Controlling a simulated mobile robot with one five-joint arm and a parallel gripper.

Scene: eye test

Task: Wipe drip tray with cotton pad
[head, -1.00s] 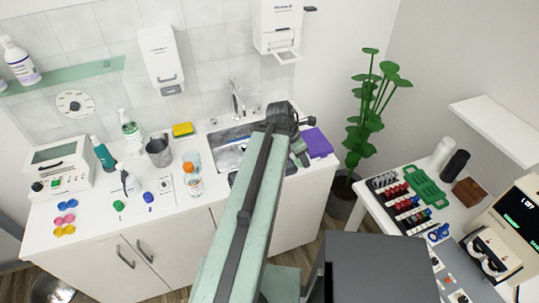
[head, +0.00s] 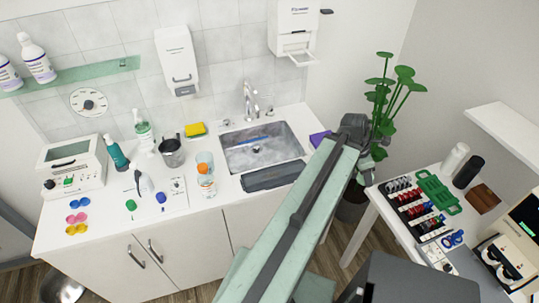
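My arm reaches up to the right, and my gripper (head: 367,152) is at its far end, right of the counter and in front of the plant. Its fingertips are small and partly hidden, so I cannot tell whether it is open or holds anything. A small tray-like ledge (head: 302,59) juts out under the white wall dispenser (head: 295,28); it may be the drip tray. A dark grey flat piece (head: 272,177) lies along the sink's front edge; I cannot tell what it is. I cannot make out a cotton pad.
The sink (head: 262,150) is set in the white counter (head: 100,212). A yellow sponge (head: 195,129), bottles and small coloured cases stand left of it. A purple item (head: 319,138) is partly behind my arm. A side table (head: 375,212) with a green tray (head: 438,193) stands right.

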